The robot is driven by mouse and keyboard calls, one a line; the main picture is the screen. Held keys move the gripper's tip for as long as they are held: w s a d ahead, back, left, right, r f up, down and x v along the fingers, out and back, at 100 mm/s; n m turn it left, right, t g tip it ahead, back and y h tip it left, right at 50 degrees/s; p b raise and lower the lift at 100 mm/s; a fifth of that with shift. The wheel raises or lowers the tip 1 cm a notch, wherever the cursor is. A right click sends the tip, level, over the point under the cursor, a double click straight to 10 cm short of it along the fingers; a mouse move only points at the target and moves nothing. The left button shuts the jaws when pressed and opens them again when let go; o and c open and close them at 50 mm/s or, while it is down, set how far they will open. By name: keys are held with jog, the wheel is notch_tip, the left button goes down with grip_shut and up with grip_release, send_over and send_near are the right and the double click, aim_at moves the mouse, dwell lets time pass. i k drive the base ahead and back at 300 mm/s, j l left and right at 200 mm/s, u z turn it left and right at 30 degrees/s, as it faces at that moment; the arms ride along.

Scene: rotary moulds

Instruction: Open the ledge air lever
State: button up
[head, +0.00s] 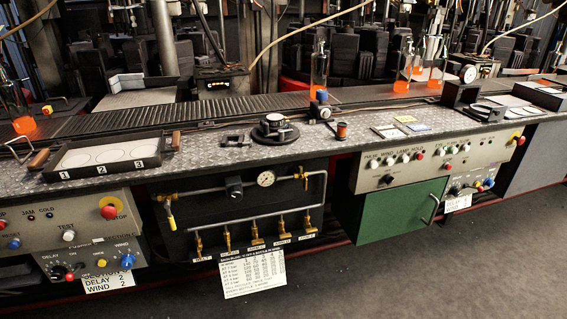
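A pipe panel (245,215) is set below the metal ledge. A valve with a yellow lever (171,219) sits at its left end, with the lever hanging down. A brass valve (304,177) sits at the right end of the upper pipe. Several small brass valves (228,238) stand in a row along the lower pipe, above small labels too small to read surely. I cannot tell which of these is called the ledge air lever. A round white gauge (265,178) and a black fitting (234,188) sit on the upper pipe. My gripper is not in view.
A printed sheet (252,271) hangs below the panel. A control box (75,221) is at left; a green cabinet (400,215) and another control box (430,158) are at right. A numbered tray (75,177) lies on the ledge (215,165). The dark floor (430,275) in front is clear.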

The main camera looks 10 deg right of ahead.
aim_at(171, 218)
jog(key=i+j, duration=0.3)
jog(key=i, duration=0.15)
jog(key=i+j, duration=0.3)
jog(key=i, duration=0.15)
jog(key=k, duration=0.65)
jog(key=u, duration=0.05)
